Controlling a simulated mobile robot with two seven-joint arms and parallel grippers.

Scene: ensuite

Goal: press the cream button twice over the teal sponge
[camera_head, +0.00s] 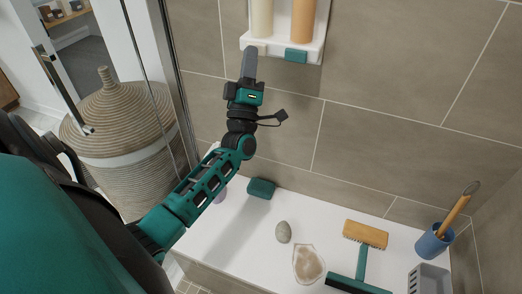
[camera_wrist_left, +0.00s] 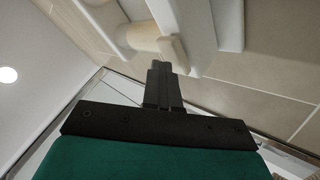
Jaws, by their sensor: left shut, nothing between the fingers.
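A white wall dispenser (camera_head: 312,45) holds a cream bottle (camera_head: 262,18) and an orange bottle (camera_head: 302,20). Its cream button (camera_head: 260,48) is at the lower left, partly behind my fingertips, and a teal button (camera_head: 296,56) is to its right. My left gripper (camera_head: 249,62) is shut and empty, pointing up at the cream button. In the left wrist view, the fingertips (camera_wrist_left: 161,68) end just below the cream button (camera_wrist_left: 173,50); I cannot tell whether they touch. The teal sponge (camera_head: 261,188) lies on the white ledge, below the gripper. My right gripper is not in view.
The white ledge (camera_head: 225,232) also holds a grey stone (camera_head: 283,232), a shell-like dish (camera_head: 308,264), a wooden brush (camera_head: 365,234), a teal squeegee (camera_head: 358,275) and a blue cup (camera_head: 434,243). A woven basket (camera_head: 120,120) stands behind the glass at left.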

